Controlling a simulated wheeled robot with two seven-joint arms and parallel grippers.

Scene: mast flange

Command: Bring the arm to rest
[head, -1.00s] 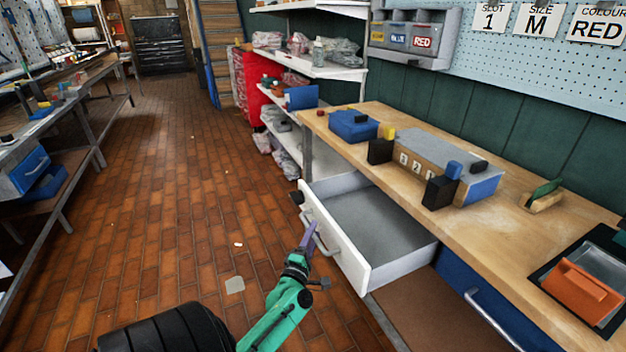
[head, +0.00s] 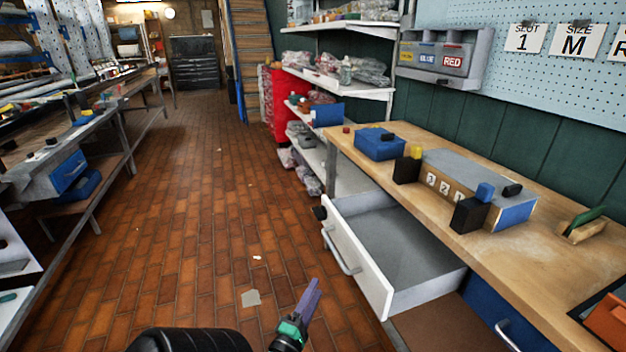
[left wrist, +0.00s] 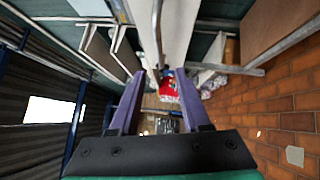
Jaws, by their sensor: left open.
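My left gripper (head: 307,310) shows at the bottom of the head view, low over the brick floor and to the left of the open drawer, apart from its handle. Its purple fingers also show in the left wrist view (left wrist: 155,95), spread apart with nothing between them. Most of my left arm is out of the head view below. My right gripper is not in view.
The white drawer (head: 355,260) stands open and looks empty, its handle (head: 340,252) facing the aisle. The wooden bench (head: 400,195) carries a blue box (head: 380,147) and a grey numbered unit (head: 470,180). The brick floor (head: 190,230) to the left is clear apart from small scraps.

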